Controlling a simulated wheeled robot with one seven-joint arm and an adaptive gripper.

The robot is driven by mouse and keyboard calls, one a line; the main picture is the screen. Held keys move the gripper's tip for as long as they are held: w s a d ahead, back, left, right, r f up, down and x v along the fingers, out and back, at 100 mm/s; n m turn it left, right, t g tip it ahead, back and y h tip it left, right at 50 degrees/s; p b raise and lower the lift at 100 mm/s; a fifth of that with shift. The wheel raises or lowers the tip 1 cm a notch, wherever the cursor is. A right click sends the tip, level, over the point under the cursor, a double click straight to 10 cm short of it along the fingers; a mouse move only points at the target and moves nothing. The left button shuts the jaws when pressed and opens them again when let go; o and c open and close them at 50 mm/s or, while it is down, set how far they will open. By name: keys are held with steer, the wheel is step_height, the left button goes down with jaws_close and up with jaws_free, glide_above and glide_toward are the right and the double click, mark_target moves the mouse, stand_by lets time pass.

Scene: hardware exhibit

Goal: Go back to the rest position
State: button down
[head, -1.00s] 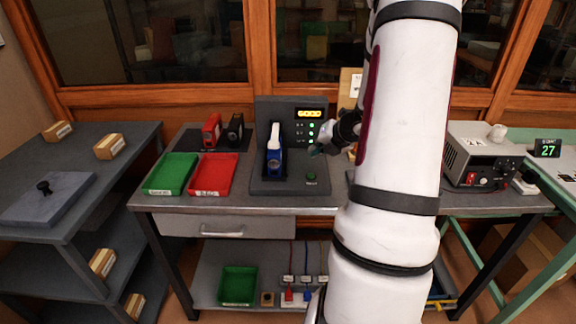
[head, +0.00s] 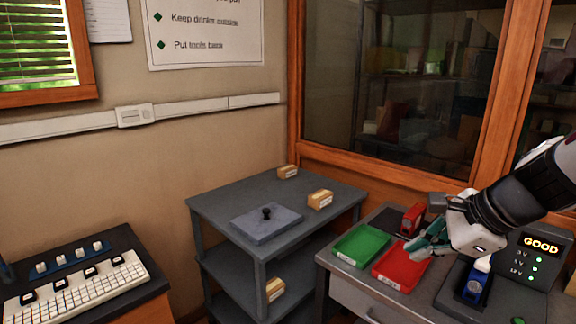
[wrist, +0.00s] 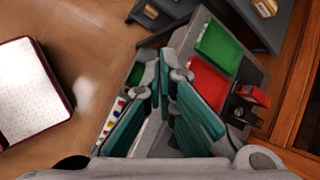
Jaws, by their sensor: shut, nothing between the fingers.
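My gripper (head: 424,246) is shut and empty, above the bench near the red tray (head: 402,268). It hides part of that tray in the head view. In the wrist view the teal finger pads of my gripper (wrist: 166,90) come together at the tips, with nothing between them. The dark tester (head: 540,262) stands right of my gripper, its display reading GOOD with green lights below. A blue and white battery-like item (head: 474,284) sits upright in its slot.
The green tray (head: 360,245) lies left of the red one. A red item (head: 413,219) stands behind them. A grey shelf cart (head: 225,208) with small boxes stands left of the bench. A side table with a keyboard-like white panel (head: 85,290) is at far left.

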steer(key=s+a+r+n+g+h+p, duration=0.1)
steer(key=s+a+n, duration=0.3)
steer(key=s+n, duration=0.5)
steer(key=s+a+r+n+g+h+p, duration=0.1)
steer(key=s+a+r+n+h, duration=0.1)
steer(key=s+n, duration=0.8)
steer(key=shift+a+r+n, duration=0.85)
steer(key=shift+a+n, duration=0.1)
steer(key=shift+n, duration=0.15)
steer(key=shift+d, duration=0.1)
